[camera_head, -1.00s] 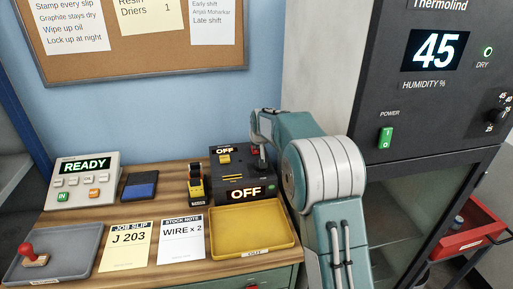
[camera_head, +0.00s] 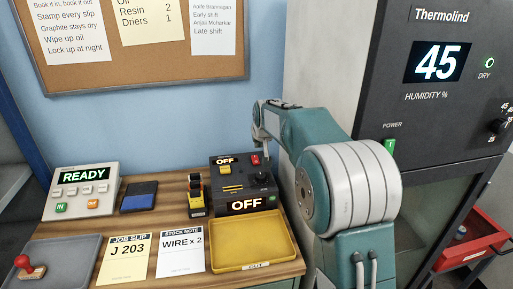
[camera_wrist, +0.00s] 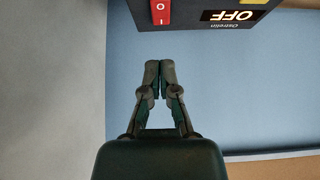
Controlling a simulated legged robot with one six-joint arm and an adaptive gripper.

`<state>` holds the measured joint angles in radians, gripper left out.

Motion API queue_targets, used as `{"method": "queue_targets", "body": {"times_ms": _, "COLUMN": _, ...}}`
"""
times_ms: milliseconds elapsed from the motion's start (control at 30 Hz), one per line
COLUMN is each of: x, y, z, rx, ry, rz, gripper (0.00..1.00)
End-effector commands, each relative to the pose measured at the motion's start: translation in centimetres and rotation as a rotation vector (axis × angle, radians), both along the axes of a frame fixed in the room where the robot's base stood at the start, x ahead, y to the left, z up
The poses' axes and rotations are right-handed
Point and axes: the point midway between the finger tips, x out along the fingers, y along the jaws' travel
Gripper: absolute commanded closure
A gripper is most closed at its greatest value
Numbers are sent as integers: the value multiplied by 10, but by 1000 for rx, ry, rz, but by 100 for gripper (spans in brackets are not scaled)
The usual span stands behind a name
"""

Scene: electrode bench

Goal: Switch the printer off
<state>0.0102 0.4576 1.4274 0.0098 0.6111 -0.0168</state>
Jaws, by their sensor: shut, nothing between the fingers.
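A black machine (camera_head: 226,195) with a lit OFF sign on its front and a smaller OFF sign at its upper back stands on the wooden bench in the head view. I cannot read the word printer on it. A red rocker switch (camera_head: 255,160) sits at its upper right; the wrist view shows this rocker (camera_wrist: 160,12), marked O and I, beside an upside-down OFF sign (camera_wrist: 233,15). My gripper (camera_wrist: 158,66) is shut and empty, apart from the rocker in the wrist view. In the head view my gripper (camera_head: 265,146) hangs just behind and right of the rocker.
A dryer cabinet (camera_head: 398,90) stands at the right, with its own green POWER switch (camera_head: 389,147). The blue wall (camera_head: 170,120) is close behind.

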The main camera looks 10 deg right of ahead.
Motion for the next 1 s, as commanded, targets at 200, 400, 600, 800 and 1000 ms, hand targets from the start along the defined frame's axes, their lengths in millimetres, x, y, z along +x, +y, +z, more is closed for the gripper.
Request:
{"method": "queue_targets", "body": {"times_ms": 200, "x": -29, "y": 0, "z": 22, "rx": 0, "ry": -1, "rz": 0, "gripper": 100}}
{"method": "queue_targets", "body": {"times_ms": 400, "x": -42, "y": 0, "z": 31, "rx": 0, "ry": 1, "rz": 0, "gripper": 100}}
{"method": "queue_targets", "body": {"times_ms": 600, "x": -43, "y": 0, "z": 31, "rx": 0, "ry": 2, "rz": 0, "gripper": 100}}
{"method": "queue_targets", "body": {"times_ms": 800, "x": -47, "y": 0, "z": 34, "rx": 0, "ry": 2, "rz": 0, "gripper": 100}}
{"method": "queue_targets", "body": {"times_ms": 1000, "x": -104, "y": 1, "z": 59, "rx": 0, "ry": 18, "rz": 0, "gripper": 100}}
